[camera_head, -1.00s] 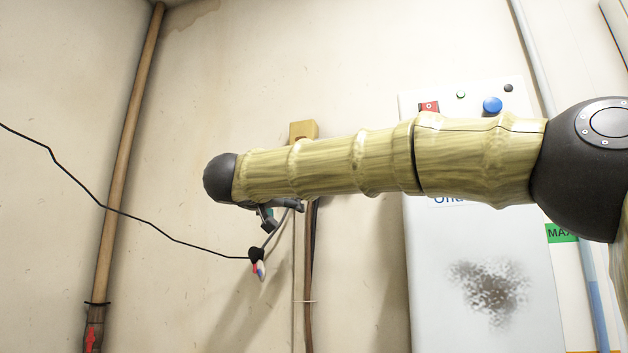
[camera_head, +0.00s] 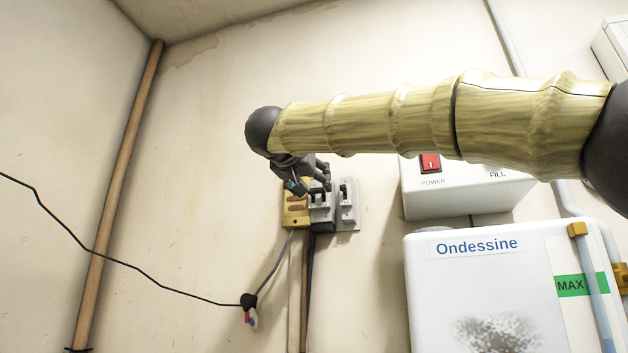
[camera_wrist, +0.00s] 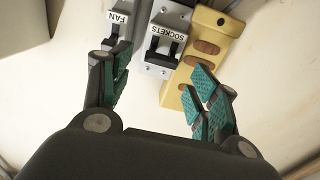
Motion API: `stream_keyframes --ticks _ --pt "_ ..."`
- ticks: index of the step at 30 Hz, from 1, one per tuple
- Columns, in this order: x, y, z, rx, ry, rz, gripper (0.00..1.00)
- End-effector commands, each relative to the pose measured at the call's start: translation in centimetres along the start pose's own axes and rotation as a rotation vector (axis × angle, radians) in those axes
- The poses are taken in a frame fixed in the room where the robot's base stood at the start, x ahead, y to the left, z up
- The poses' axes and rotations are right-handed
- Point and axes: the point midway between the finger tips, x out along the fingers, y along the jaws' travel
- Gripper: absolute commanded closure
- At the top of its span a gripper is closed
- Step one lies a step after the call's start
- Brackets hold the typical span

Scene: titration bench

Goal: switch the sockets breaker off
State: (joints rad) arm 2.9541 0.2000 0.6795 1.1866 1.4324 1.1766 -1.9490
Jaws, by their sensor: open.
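The sockets breaker (camera_wrist: 165,54) is a grey box with a black lever and a SOCKETS label, upside down in the wrist view. It lies between and beyond the fingertips of my gripper (camera_wrist: 160,75), which is open and empty. My left finger overlaps the lower part of the breaker labelled FAN (camera_wrist: 117,22). My right finger overlaps the yellow socket box (camera_wrist: 212,48). In the head view my gripper (camera_head: 308,178) hangs just above the sockets breaker (camera_head: 321,215) and partly hides it. I cannot tell the lever's on or off position, or any contact.
The fan breaker (camera_head: 347,210) stands directly right of the sockets breaker, the yellow box (camera_head: 295,212) directly left. A black cable (camera_head: 130,270) crosses the left wall. A white unit with a red power switch (camera_head: 430,163) and the Ondessine tank (camera_head: 470,285) stand right.

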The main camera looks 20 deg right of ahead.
Motion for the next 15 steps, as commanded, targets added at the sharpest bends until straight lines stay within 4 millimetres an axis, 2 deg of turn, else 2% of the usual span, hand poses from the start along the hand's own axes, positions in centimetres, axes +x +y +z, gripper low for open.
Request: stream_keyframes --ticks 6,15 --pt "2.2 0.0 -0.2 -0.002 0.001 0.002 0.39" --pt "3.1 0.0 0.0 0.001 0.000 0.000 0.39"
